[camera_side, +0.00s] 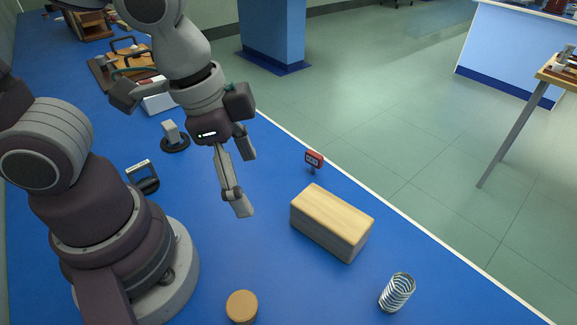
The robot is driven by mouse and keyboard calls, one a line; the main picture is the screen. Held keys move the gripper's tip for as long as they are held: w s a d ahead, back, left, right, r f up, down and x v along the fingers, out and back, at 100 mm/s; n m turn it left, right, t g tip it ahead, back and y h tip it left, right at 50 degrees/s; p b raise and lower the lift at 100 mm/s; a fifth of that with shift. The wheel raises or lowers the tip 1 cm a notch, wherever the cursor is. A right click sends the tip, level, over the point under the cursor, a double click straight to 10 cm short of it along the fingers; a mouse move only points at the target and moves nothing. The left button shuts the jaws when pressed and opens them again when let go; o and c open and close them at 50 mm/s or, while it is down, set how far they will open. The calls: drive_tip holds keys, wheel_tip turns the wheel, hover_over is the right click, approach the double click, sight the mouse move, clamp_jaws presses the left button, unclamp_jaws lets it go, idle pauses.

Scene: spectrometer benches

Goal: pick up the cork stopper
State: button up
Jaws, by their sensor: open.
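The cork stopper (242,306) is a short tan cylinder standing on the blue bench at the bottom of the side view, with its lower edge close to the picture border. My gripper (247,182) is open and empty above the bench. In the picture it is higher up than the cork and clearly apart from it. Its fingers point downward, one nearer the camera and one behind.
A small red-framed sign (314,160) stands near the bench's far edge. Small instruments (143,176) stand left. Blue bench (265,255) is clear between cork and block.

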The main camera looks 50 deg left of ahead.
drive_tip(key=s+d+f+m+g, duration=0.1)
drive_tip(key=s+d+f+m, duration=0.1)
drive_tip(key=s+m, duration=0.1)
drive_tip(key=s+d+f+m+g+y, duration=0.1)
drive_tip(key=s+d+f+m, duration=0.2)
drive_tip(key=m, duration=0.1)
drive_tip(key=shift+d+f+g, duration=0.2)
drive_tip(key=shift+d+g, duration=0.05)
drive_tip(key=shift+g, duration=0.05)
hover_over(242, 304)
wheel_tip(242, 304, down, 4)
drive_tip(key=shift+s+f, duration=0.1)
drive_tip(key=shift+f, duration=3.1)
drive_tip(key=c, duration=1)
